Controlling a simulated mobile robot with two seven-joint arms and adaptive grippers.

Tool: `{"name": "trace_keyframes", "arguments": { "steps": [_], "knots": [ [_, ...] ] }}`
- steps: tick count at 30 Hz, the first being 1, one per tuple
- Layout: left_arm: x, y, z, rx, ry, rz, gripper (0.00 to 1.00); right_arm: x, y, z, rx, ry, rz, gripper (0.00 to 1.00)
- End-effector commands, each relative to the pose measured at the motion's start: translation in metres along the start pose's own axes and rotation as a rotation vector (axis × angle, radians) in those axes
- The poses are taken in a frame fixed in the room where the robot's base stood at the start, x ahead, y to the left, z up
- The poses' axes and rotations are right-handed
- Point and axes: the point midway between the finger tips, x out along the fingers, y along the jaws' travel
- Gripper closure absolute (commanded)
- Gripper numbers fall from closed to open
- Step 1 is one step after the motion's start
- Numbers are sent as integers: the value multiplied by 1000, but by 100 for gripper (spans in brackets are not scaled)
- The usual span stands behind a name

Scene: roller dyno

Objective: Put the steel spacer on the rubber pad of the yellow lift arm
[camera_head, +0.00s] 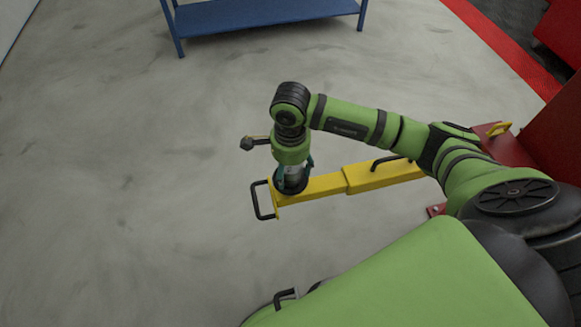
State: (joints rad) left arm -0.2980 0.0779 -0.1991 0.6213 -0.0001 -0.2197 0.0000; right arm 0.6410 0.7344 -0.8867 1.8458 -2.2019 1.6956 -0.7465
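My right arm reaches in from the right, and its gripper (294,178) points down over the outer end of the yellow lift arm (325,186). The dark round rubber pad (289,190) shows under the gripper, partly covered by it. A pale grey piece between the teal fingers looks like the steel spacer (293,175); my wrist hides its top. The fingers stand apart on either side of it. I cannot tell whether they press on it, or whether it touches the pad. My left gripper is not in view.
A black handle (262,201) sits at the lift arm's outer end, and another (384,162) on top. A red post stands at right. A blue bench (262,14) is at the back. The floor at left is clear.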

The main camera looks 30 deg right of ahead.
Motion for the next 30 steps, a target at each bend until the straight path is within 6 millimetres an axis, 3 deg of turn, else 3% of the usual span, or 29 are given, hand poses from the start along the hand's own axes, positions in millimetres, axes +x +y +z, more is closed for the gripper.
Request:
{"name": "trace_keyframes", "arguments": {
  "steps": [14, 30],
  "knots": [
    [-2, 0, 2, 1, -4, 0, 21, -8, -1, 0, 0, 0, -2, 21],
    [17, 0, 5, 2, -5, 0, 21, -110, -1, 0, 0, 0, -4, 21]
  ]
}}
